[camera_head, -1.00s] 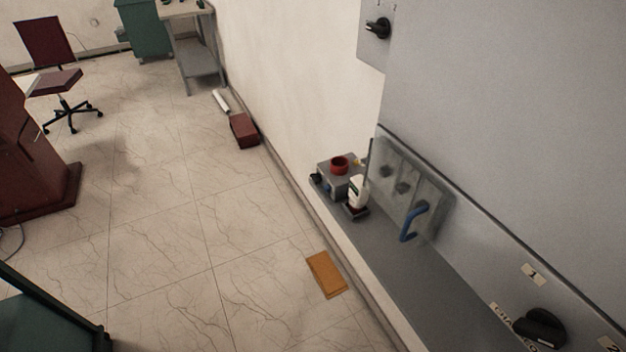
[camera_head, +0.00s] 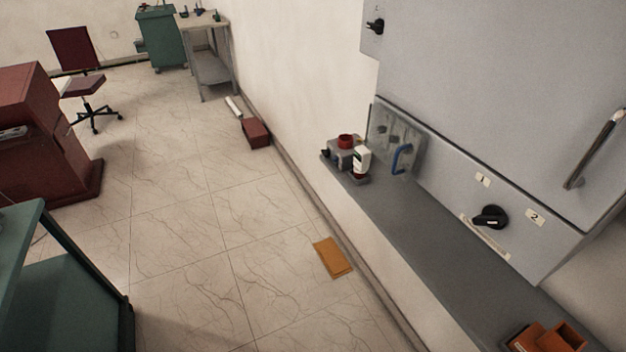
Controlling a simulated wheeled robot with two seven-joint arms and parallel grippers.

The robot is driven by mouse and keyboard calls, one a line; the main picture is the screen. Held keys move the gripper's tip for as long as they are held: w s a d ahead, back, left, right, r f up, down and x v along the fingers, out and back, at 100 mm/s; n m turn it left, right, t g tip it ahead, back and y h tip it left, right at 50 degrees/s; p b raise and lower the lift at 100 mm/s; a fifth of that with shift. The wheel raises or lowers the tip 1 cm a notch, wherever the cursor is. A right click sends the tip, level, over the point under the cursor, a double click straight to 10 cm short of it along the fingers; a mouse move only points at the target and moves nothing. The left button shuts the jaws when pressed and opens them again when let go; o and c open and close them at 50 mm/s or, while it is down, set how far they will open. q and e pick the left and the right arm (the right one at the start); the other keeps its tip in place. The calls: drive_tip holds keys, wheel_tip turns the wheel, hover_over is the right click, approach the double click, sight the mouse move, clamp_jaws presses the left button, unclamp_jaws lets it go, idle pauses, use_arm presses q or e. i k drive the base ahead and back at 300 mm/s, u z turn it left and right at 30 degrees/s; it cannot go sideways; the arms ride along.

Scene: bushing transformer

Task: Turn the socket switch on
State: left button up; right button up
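A black rotary knob (camera_head: 490,217) sits on the sloped lower front of a large grey cabinet (camera_head: 480,90), between labels "1" (camera_head: 482,180) and "2" (camera_head: 535,217). A smaller black rotary switch (camera_head: 375,26) is on a grey box on the wall at the top, left of the cabinet. I cannot tell which of them is the socket switch. A clear panel (camera_head: 397,138) with a blue handle (camera_head: 401,158) stands at the cabinet's left end, with dim round shapes behind it. Neither gripper is in view.
A grey ledge (camera_head: 425,235) runs below the cabinet, with a small grey device and bottle (camera_head: 362,162) at its far end and orange blocks (camera_head: 556,338) at its near end. A green table (camera_head: 60,300) is at lower left.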

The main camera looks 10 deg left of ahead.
sight(327, 153)
drive_tip(key=z, duration=0.05)
drive_tip(key=k, duration=0.45)
drive_tip(key=u, duration=0.7)
drive_tip(key=i, duration=1.4)
drive_tip(key=z, duration=0.7)
